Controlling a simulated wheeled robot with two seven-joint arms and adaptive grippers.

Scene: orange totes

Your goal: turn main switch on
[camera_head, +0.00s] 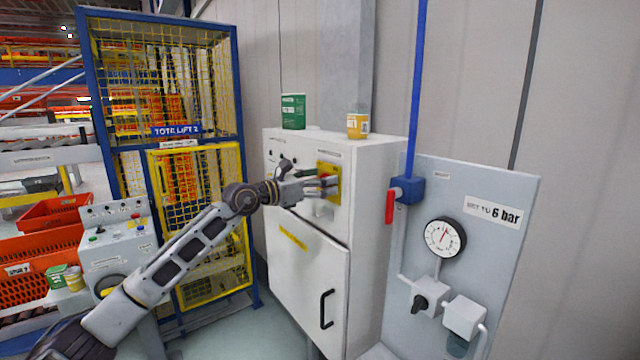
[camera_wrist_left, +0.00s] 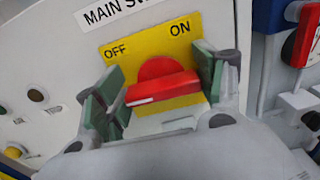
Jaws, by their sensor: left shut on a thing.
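The main switch is a red rotary handle on a yellow plate (camera_head: 332,170) on the front of a white cabinet (camera_head: 345,225). In the left wrist view the red handle (camera_wrist_left: 162,86) lies across the yellow plate (camera_wrist_left: 150,45), with OFF at upper left and ON at upper right. Which mark it points to is unclear. My left gripper (camera_head: 326,184) is at the switch in the head view. My right gripper is not in view.
A green container (camera_head: 293,111) and a yellow one (camera_head: 358,125) stand on the cabinet. A red valve lever (camera_head: 390,206) and a gauge panel (camera_head: 480,260) are close on the right. A yellow mesh cage (camera_head: 200,190) and a control box (camera_head: 118,245) stand left.

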